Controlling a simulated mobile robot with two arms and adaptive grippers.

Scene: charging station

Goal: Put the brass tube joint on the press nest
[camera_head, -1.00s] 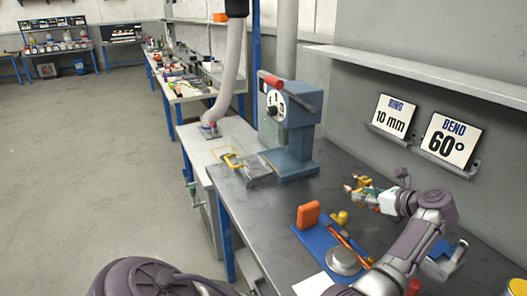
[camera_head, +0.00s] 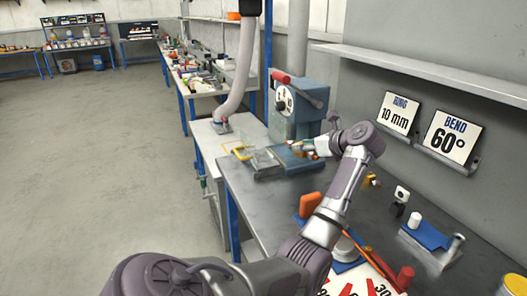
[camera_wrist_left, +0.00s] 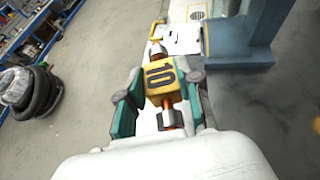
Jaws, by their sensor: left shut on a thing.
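My left gripper (camera_head: 303,148) is shut on the brass tube joint, a yellow-brass block marked 10 with copper-coloured and grey ends. In the left wrist view the joint (camera_wrist_left: 160,74) sits between the green-padded fingers (camera_wrist_left: 160,98). The joint is small and mostly hidden in the head view. The gripper is in front of the blue press (camera_head: 290,100), over its base. The press also shows in the left wrist view (camera_wrist_left: 238,38). I cannot make out the nest clearly, nor tell whether the joint touches it. My right gripper is not in view.
A clear guard with a yellow handle (camera_head: 242,153) lies left of the press. An orange block (camera_head: 310,204), a white cylinder (camera_head: 414,218) and a grey bracket (camera_head: 447,250) stand on the bench.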

